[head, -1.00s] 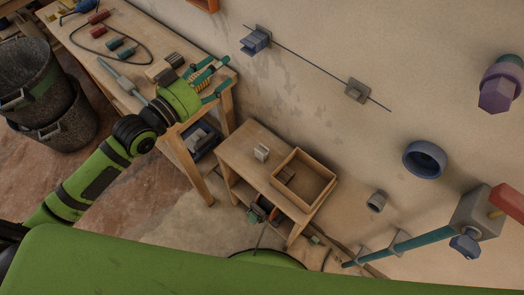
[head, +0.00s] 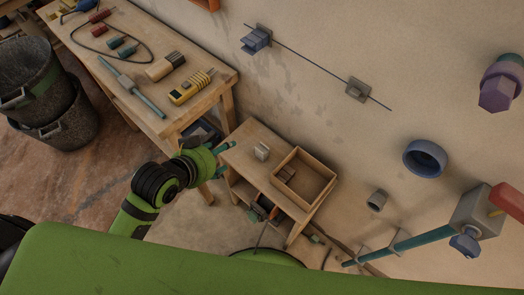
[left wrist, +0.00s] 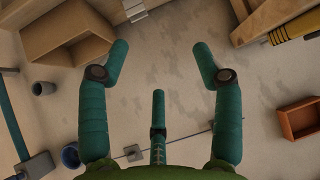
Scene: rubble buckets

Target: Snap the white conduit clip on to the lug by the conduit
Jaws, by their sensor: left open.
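The white conduit clip (head: 262,151) stands on the small wooden table, left of an open box. It also shows at the top edge of the left wrist view (left wrist: 135,10), partly cut off. My left gripper (head: 225,159) is open and empty, at the left edge of that table and apart from the clip. Its teal fingers are spread in the left wrist view (left wrist: 160,68). The thin dark conduit (head: 310,63) runs along the wall. A grey lug (head: 355,90) sits by it, and a blue-grey clip-like part (head: 256,40) is at its left end. My right gripper is out of view.
The open wooden box (head: 322,174) stands close right of the clip. A long workbench (head: 205,105) at the left holds a yellow meter (head: 192,87), a brush and tools. Dark buckets (head: 62,120) stand on the floor. A blue ring (head: 424,158) and other fittings stick out from the wall.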

